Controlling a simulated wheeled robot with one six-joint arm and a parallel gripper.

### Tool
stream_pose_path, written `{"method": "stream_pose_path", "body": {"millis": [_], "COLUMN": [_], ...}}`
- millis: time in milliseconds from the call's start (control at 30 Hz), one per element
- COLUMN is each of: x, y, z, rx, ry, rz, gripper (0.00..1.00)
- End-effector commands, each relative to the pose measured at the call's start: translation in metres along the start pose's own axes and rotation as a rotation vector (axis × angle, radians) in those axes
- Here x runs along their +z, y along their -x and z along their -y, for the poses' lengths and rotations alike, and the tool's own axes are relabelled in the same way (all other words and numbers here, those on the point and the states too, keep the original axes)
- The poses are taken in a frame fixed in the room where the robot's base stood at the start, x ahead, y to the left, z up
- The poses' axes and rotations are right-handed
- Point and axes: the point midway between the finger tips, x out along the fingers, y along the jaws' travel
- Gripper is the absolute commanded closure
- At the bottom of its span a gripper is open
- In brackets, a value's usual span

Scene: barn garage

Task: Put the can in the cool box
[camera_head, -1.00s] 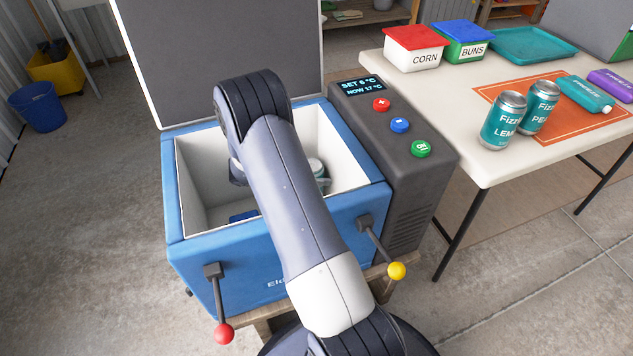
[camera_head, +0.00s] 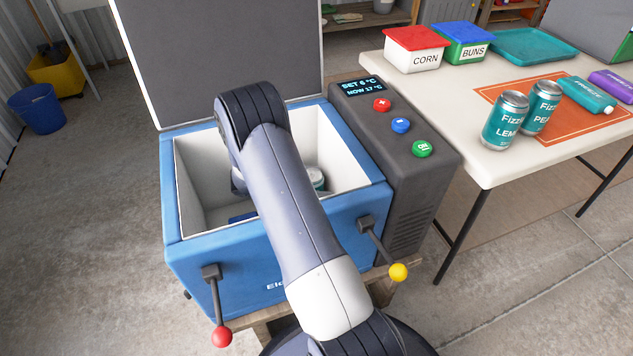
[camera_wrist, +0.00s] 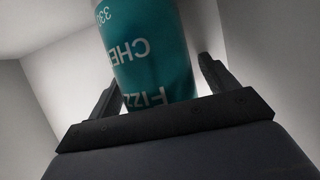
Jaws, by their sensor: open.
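The blue cool box (camera_head: 270,262) stands open, its grey-lined lid (camera_head: 225,60) raised at the back. My arm reaches down into it. In the wrist view a teal can (camera_wrist: 155,55) with "FIZZ" and "CHE" lettering is between the fingers of my gripper (camera_wrist: 165,92), inside the white-walled box. The fingers are open, one on each side of the can. In the head view the top of a can (camera_head: 316,177) shows inside the box, right of my arm; my gripper is hidden there. Two more teal cans, "LEM" (camera_head: 505,122) and "PEA" (camera_head: 541,108), stand on the table.
The table (camera_head: 460,150) at the right also holds the corn tub (camera_head: 414,55), the buns tub (camera_head: 468,45), a teal tray (camera_head: 530,44) and freezer packs (camera_head: 586,96). A control panel (camera_head: 375,110) reads set 6, now 17. Red (camera_head: 221,337) and yellow (camera_head: 399,272) knobbed levers stick out in front.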

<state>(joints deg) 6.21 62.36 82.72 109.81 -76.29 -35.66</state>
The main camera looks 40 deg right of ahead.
Motion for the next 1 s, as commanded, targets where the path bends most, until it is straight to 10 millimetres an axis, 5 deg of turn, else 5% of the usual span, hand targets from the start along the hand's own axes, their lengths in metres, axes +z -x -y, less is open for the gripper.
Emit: {"method": "stream_pose_path", "body": {"millis": [167, 600, 1000], "x": [-0.005, -0.005, -0.003], "y": [0.002, 0.069, 0.077], "z": [0.000, 0.001, 0.000], "rx": [-0.001, -0.002, 0.000], "ry": [-0.001, 0.001, 0.000], "rz": [0.000, -0.001, 0.000], "gripper": [0.19, 0.19, 0.19]}}
